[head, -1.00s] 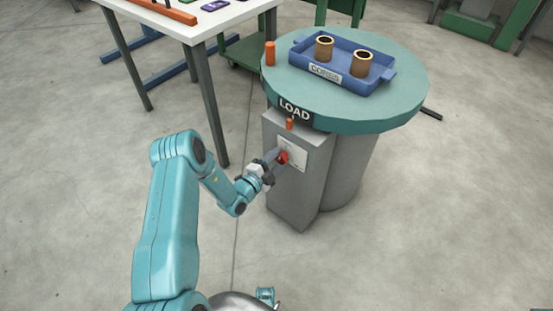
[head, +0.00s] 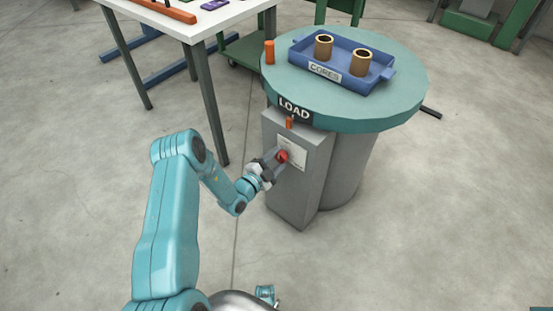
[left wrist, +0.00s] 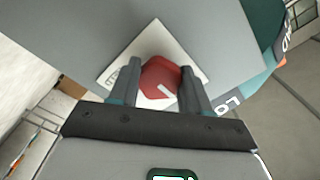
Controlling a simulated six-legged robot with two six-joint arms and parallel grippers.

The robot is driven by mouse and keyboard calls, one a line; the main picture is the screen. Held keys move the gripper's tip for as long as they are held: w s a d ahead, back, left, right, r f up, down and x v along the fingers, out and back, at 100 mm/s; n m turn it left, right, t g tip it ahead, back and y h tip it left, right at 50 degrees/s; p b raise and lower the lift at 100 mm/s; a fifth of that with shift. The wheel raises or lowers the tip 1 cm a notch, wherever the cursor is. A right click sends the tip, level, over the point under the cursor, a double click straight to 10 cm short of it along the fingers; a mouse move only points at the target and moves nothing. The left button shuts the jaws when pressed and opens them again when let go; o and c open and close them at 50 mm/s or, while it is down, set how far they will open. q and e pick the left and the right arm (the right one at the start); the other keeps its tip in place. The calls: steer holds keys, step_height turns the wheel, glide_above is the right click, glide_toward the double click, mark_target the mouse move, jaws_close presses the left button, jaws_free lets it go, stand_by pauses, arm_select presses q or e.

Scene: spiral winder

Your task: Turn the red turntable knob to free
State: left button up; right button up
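The red knob (head: 283,156) sits on a white label plate (head: 293,149) on the front of the grey pedestal box (head: 301,190). In the left wrist view the knob (left wrist: 161,78) has a white mark pointing toward the lower right. My left gripper (head: 274,157) is at the knob. Its fingers (left wrist: 160,66) stand apart, one on each side of the knob, with what looks like a narrow gap on both sides. Writing on the plate is too small to read.
The round teal turntable (head: 405,105) stands above the box, with a LOAD sign (head: 294,110) on its edge. A white table (head: 235,14) stands behind left.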

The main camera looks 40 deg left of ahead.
arm_select(q)
steer(key=o, duration=0.4)
steer(key=shift+w+r, duration=0.2)
steer(key=shift+r, duration=0.1)
steer(key=shift+c, duration=0.2)
steer(key=shift+f, duration=0.2)
steer(key=s+a+p, duration=0.1)
steer(key=s+p, duration=0.1)
steer(key=s, duration=1.4)
steer(key=shift+s+p, duration=0.2)
steer(key=shift+p, duration=0.15)
